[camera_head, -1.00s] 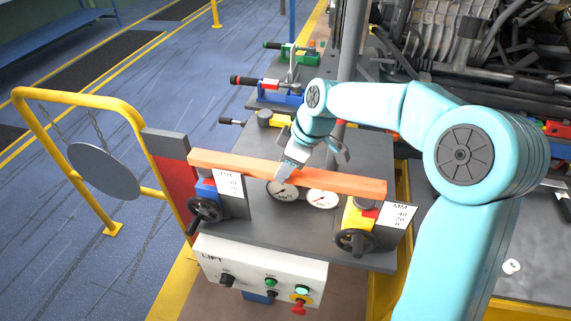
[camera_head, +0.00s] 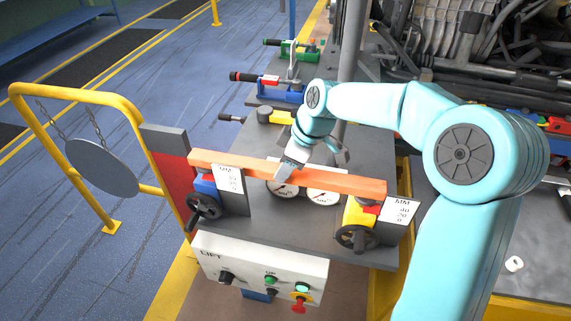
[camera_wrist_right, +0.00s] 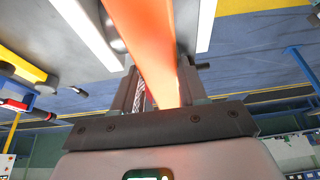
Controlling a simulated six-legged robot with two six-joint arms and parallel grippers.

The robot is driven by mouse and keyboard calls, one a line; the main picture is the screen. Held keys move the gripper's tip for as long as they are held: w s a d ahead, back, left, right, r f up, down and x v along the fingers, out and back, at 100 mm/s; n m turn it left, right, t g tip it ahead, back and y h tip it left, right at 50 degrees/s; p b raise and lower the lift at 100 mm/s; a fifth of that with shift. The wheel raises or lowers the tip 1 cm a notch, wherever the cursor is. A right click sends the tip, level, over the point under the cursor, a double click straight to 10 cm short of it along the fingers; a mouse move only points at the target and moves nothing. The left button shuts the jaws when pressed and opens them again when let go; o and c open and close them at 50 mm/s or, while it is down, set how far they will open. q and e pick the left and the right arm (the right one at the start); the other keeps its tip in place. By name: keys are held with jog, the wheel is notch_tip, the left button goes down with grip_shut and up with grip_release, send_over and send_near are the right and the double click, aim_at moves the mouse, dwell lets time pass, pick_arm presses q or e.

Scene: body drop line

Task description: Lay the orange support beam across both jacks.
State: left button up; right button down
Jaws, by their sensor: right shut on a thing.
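The orange support beam (camera_head: 235,165) spans from the blue jack (camera_head: 205,188) on the left to the yellow jack (camera_head: 359,214) on the right in the head view. Its ends are over the two jacks; I cannot tell whether it touches both tops. My right gripper (camera_head: 290,168) is shut on the beam near its middle. The right wrist view shows the beam (camera_wrist_right: 157,45) running between the fingers (camera_wrist_right: 155,95). My left gripper is in neither view.
A control box (camera_head: 262,265) with buttons and a red knob is below the jacks. Two round gauges (camera_head: 324,196) sit behind the beam. A yellow rail (camera_head: 75,90) with a hanging grey disc (camera_head: 102,166) stands at left. Clamps (camera_head: 268,90) lie farther back on the bench.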

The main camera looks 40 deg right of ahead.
jog(key=shift+f, duration=0.2)
jog(key=c, duration=0.7)
grip_release()
jog(key=shift+o, duration=0.9)
jog(key=shift+f, duration=0.1)
jog(key=shift+r+p, duration=2.1)
jog(key=shift+r, duration=1.05)
jog(key=shift+s+f, duration=0.1)
